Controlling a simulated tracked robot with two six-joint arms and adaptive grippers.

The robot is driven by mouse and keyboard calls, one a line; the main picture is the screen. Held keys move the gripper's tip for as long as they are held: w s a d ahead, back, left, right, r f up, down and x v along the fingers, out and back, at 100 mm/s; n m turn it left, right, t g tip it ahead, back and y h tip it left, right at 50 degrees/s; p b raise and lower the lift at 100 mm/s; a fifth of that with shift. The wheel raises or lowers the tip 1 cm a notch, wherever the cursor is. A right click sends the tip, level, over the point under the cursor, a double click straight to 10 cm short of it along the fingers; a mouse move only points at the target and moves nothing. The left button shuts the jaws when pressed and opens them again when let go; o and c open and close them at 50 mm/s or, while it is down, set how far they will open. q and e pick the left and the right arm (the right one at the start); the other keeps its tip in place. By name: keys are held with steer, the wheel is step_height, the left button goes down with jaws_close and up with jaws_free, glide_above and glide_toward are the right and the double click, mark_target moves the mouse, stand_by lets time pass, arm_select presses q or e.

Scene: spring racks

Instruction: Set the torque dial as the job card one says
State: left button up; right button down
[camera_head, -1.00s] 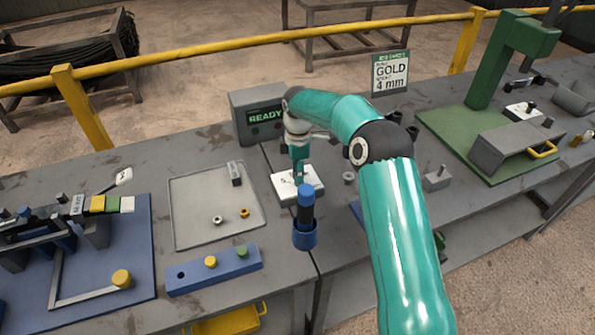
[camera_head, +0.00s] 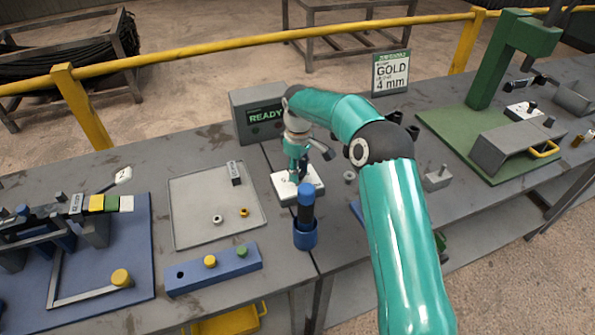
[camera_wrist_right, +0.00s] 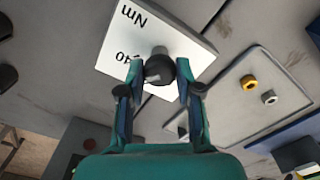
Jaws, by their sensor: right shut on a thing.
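The torque dial is a white plate (camera_head: 314,182) with a dark knob, on the bench in front of the grey READY box. In the right wrist view, the white plate (camera_wrist_right: 192,48) carries the letters "Nm" and part of a number. My right gripper (camera_head: 297,176) comes down over the plate from above. Its two fingers are shut on the dark round knob (camera_wrist_right: 159,67), one on each side. The fingers hide part of the dial markings, so the setting cannot be read. My left gripper is not in view.
A blue cup holding a blue-handled tool (camera_head: 305,232) stands close in front of the dial. A grey tray (camera_head: 190,215) with two nuts lies to the left. The READY box (camera_head: 240,118) is just behind. A green press (camera_head: 482,80) stands far right.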

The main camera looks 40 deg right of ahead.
steer(key=shift+w+r+m, duration=0.1)
steer(key=shift+m, duration=0.6)
steer(key=c, duration=0.8)
jaws_free()
steer(key=shift+o, duration=0.2)
step_height(320, 180, up, 12)
